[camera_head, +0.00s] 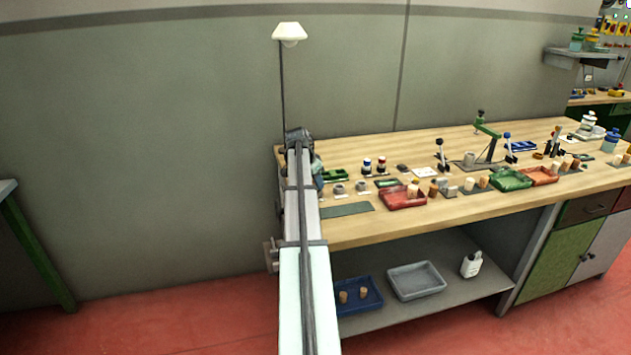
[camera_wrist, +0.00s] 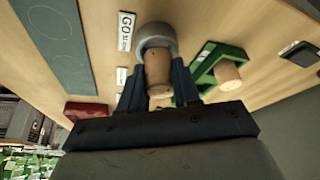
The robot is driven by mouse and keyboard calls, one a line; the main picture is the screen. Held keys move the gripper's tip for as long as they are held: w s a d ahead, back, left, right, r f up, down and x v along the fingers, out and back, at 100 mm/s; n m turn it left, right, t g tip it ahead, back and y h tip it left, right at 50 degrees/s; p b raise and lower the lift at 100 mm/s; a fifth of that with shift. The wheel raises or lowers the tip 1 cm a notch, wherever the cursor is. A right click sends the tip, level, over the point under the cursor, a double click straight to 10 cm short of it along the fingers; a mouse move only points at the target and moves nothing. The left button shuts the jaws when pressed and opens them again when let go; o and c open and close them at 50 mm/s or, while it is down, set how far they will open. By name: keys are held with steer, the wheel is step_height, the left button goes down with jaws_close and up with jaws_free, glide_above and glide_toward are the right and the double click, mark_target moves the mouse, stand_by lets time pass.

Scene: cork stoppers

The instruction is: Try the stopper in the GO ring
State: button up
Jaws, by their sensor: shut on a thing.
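In the wrist view the cork stopper (camera_wrist: 158,72) is brown and held between the two blue fingers of my gripper (camera_wrist: 158,88), which is shut on it. The stopper's far end meets the grey GO ring (camera_wrist: 156,32). I cannot tell whether that end is inside the ring or just in front of it. A white label reading "GO" (camera_wrist: 126,31) lies beside the ring. In the head view my arm reaches to the left end of the bench, and the stopper and fingers are hidden there.
A green holder (camera_wrist: 208,58) with another cork (camera_wrist: 228,73) is close right of the ring. A dark green mat (camera_wrist: 52,42) with circles lies left, and a red tray (camera_wrist: 88,112) below. The head view shows the bench (camera_head: 400,228) crowded with trays, corks and tools further right.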

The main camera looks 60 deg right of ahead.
steer(key=shift+f, duration=0.2)
steer(key=o, duration=1.1)
steer(key=shift+c, duration=0.2)
steer(key=v, duration=1.3)
steer(key=shift+a+r, duration=0.2)
steer(key=shift+r, duration=0.2)
steer(key=shift+w, duration=0.1)
